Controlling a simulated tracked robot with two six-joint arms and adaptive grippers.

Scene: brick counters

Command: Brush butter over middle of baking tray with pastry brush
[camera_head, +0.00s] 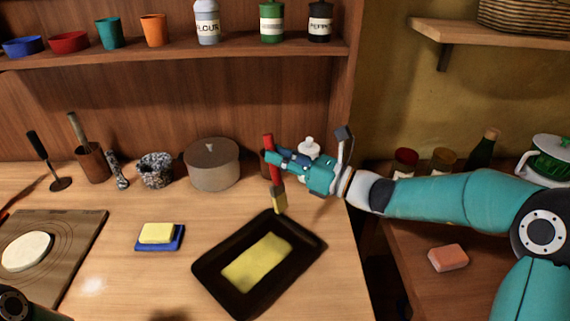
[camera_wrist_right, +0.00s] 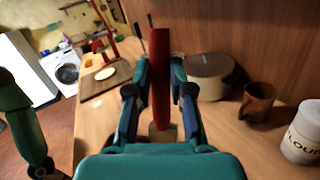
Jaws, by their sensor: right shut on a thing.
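A black baking tray (camera_head: 222,303) lies on the wooden counter with a yellow buttery patch (camera_head: 258,262) over its middle. My right gripper (camera_head: 274,162) is shut on the red handle of the pastry brush (camera_head: 275,175). The brush hangs upright, bristles down, at the tray's back right edge; I cannot tell whether they touch it. In the right wrist view the red handle (camera_wrist_right: 159,75) stands between the fingers. A block of butter (camera_head: 157,232) sits on a blue dish (camera_head: 160,246) left of the tray. My left gripper is not clearly in view; only a dark arm part shows at the bottom left.
A board (camera_head: 75,245) with flat dough (camera_head: 27,251) lies at the left. A grey pot (camera_head: 211,165), a mortar (camera_head: 155,169) and a brown mug (camera_wrist_right: 257,101) stand along the back. A shelf (camera_head: 180,52) with containers hangs above. The counter ends right of the tray.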

